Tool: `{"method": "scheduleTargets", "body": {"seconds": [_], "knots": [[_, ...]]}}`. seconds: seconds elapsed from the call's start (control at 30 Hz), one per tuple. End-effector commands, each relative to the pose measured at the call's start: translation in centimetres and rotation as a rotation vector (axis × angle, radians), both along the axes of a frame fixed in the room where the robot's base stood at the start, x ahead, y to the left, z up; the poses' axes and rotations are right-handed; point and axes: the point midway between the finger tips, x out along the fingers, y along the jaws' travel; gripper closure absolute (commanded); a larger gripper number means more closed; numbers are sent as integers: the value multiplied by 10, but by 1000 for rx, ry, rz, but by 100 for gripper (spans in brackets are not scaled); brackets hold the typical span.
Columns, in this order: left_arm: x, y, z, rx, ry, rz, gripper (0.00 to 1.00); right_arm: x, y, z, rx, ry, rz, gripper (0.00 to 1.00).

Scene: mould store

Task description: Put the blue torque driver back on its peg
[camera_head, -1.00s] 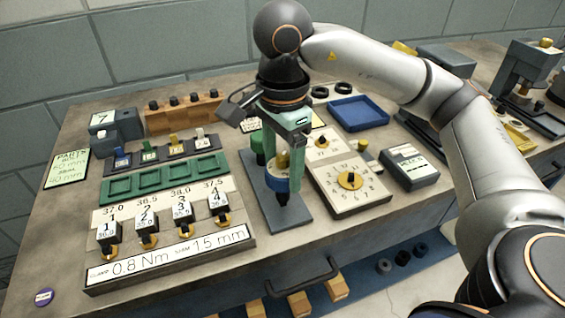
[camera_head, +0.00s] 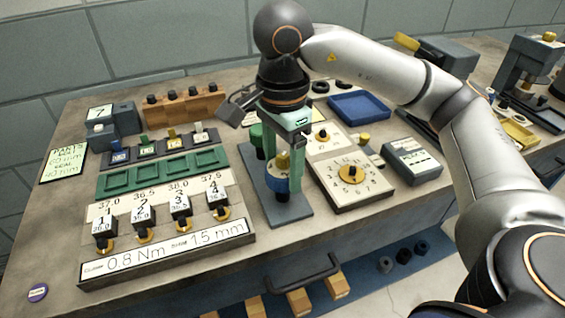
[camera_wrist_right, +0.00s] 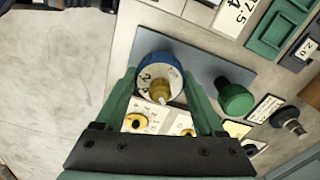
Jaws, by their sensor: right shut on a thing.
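My right gripper (camera_head: 287,150) is shut on the blue torque driver (camera_head: 278,184), which has a blue collar, a yellow top and a dark lower end. The driver is held upright over the front part of a grey stand plate (camera_head: 291,212). I cannot tell whether its lower end touches the plate, and its peg is not distinguishable. In the right wrist view the blue-rimmed dial (camera_wrist_right: 146,80) of the driver lies between the green fingers of the gripper (camera_wrist_right: 160,82). A green driver (camera_wrist_right: 235,99) stands behind it on the same plate. My left gripper is not in view.
Left of the plate are green trays (camera_head: 163,172) and a labelled board (camera_head: 167,249) with several numbered black blocks. To the right are a beige dial box (camera_head: 341,198), a grey box (camera_head: 411,160) and a blue tray (camera_head: 359,106). My right arm spans the right side.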

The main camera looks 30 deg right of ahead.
Motion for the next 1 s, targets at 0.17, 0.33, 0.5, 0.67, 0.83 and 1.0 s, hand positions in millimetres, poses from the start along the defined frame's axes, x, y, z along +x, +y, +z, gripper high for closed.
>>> {"method": "scheduleTargets", "body": {"seconds": [0.17, 0.33, 0.5, 0.67, 0.83, 1.0], "knots": [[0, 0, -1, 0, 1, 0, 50, 0, 0, 0, 0, -1, 0, 100], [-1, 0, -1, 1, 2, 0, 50, 0, 0, 0, 0, -1, 0, 23], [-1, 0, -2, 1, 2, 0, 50, 0, 0, 0, 0, -1, 0, 4], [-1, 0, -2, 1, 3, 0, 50, 0, 0, 0, 0, -1, 0, 0], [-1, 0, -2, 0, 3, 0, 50, 0, 0, -1, 0, 0, 0, 0], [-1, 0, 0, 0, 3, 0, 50, 0, 0, 2, 0, 0, 0, 0]]}}
